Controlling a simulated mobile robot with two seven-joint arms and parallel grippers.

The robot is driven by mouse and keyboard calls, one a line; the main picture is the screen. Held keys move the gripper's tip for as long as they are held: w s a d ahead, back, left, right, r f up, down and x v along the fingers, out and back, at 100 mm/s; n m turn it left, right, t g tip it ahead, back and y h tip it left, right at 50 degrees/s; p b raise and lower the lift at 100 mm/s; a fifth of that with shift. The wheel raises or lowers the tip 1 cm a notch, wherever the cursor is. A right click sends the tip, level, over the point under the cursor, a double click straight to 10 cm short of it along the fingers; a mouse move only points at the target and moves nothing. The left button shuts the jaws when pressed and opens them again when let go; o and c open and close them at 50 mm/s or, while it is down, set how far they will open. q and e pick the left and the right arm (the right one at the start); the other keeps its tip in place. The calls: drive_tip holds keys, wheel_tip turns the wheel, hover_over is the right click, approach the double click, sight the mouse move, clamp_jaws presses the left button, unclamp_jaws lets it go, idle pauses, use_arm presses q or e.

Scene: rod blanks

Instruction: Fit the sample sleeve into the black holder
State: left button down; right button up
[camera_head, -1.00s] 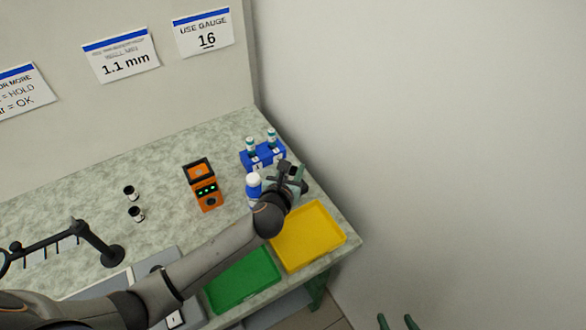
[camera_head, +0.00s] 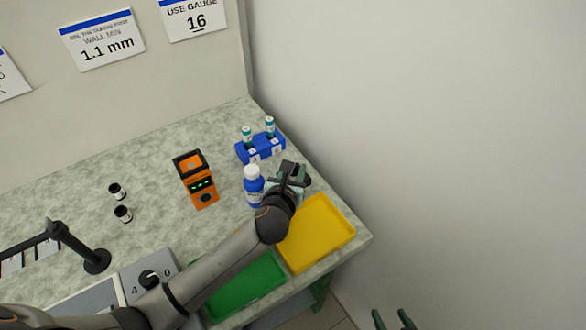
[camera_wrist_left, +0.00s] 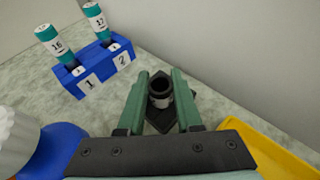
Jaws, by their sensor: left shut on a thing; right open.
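The sample sleeve (camera_wrist_left: 160,86), a short dark tube with a pale band, stands between the green fingers of my left gripper (camera_wrist_left: 161,92) in the left wrist view. The gripper is shut on it. The black holder (camera_wrist_left: 158,125) shows as a dark, square-cornered base below the sleeve. I cannot tell whether the sleeve is seated in it or just above. In the head view my left gripper (camera_head: 290,176) is over the bench's right part, and it hides most of the sleeve and holder. My right gripper (camera_head: 394,320) is open and empty at the bottom edge.
A blue rack (camera_head: 260,149) with two teal-capped vials stands behind. A white-capped blue bottle (camera_head: 254,188) is close left of my left gripper. A yellow tray (camera_head: 318,235), green tray (camera_head: 243,287) and orange device (camera_head: 196,180) are around. Two dark sleeves (camera_head: 122,213) stand left.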

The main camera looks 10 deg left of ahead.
use_arm(q)
drive_tip(key=c, duration=0.6)
unclamp_jaws()
drive_tip(key=shift+s+r+p, duration=0.1)
drive_tip(key=shift+r+p, duration=0.15)
drive_tip(key=shift+p, duration=0.05)
drive_tip(key=p+v, duration=0.5)
drive_tip(key=v, duration=0.2)
drive_tip(key=shift+r+p, duration=0.2)
drive_tip(key=shift+p, duration=0.15)
drive_tip(key=p+v, duration=0.1)
drive_tip(key=v, duration=0.2)
drive_tip(key=shift+s, duration=0.35)
drive_tip(key=shift+s+r, duration=0.1)
drive_tip(key=shift+s, duration=0.3)
drive_tip(key=shift+s, duration=0.1)
